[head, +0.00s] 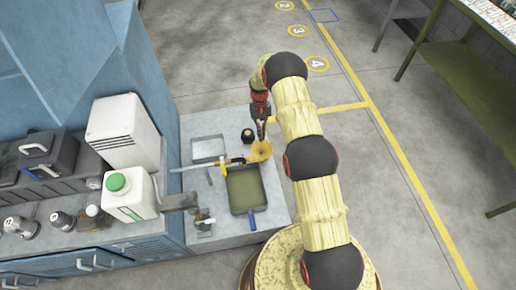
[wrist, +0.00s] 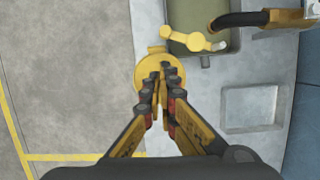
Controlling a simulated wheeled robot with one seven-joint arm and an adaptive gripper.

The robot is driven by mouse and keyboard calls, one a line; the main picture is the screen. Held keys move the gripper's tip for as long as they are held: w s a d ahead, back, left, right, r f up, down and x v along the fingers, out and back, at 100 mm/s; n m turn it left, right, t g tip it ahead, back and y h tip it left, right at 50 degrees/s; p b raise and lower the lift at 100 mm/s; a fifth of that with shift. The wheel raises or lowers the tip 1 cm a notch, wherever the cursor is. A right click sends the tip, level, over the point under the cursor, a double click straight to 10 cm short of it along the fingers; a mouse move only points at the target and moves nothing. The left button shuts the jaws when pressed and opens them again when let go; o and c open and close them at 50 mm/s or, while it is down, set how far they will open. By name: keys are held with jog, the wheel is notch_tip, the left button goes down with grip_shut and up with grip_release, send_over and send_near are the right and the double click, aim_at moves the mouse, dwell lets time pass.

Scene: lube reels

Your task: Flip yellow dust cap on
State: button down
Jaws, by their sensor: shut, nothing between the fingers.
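My gripper (head: 261,137) points down over the front edge of the grey bench, its fingers together and empty. In the wrist view the fingertips (wrist: 163,78) are over a round yellow piece (wrist: 150,64) and hide part of it; I cannot tell if they touch. That piece also shows in the head view (head: 262,152). A smaller yellow part with a round middle and two arms (wrist: 194,41) lies across the tray's edge, apart from the fingers. I cannot tell which yellow part is the dust cap.
A dark hose nozzle with a yellow-orange body (wrist: 285,18) lies near an olive tray (head: 246,190). A shallow grey square pan (head: 208,148) and a small black item (head: 247,135) are nearby. A white jug with green cap (head: 130,193) stands left. Floor beyond the bench is clear.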

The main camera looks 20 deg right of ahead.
aim_at(255, 160)
jog(key=w+r, duration=0.1)
jog(key=w, duration=0.2)
jog(key=shift+r+t, duration=0.3)
jog(key=shift+r, duration=0.1)
jog(key=s+f+b, duration=0.1)
jog(key=s+f, duration=0.1)
jog(key=f, duration=0.1)
jog(key=s+a+f+b, duration=0.1)
jog(key=s+f, duration=0.1)
jog(key=f, duration=0.1)
jog(key=s+f+b, duration=0.1)
jog(key=s+f, duration=0.1)
jog(key=f, duration=0.1)
jog(key=shift+a+f, duration=0.15)
jog(key=shift+f, duration=0.2)
jog(key=shift+s, duration=0.2)
jog(key=shift+s, duration=0.1)
jog(key=shift+s+m, duration=0.2)
jog(key=shift+m, duration=0.2)
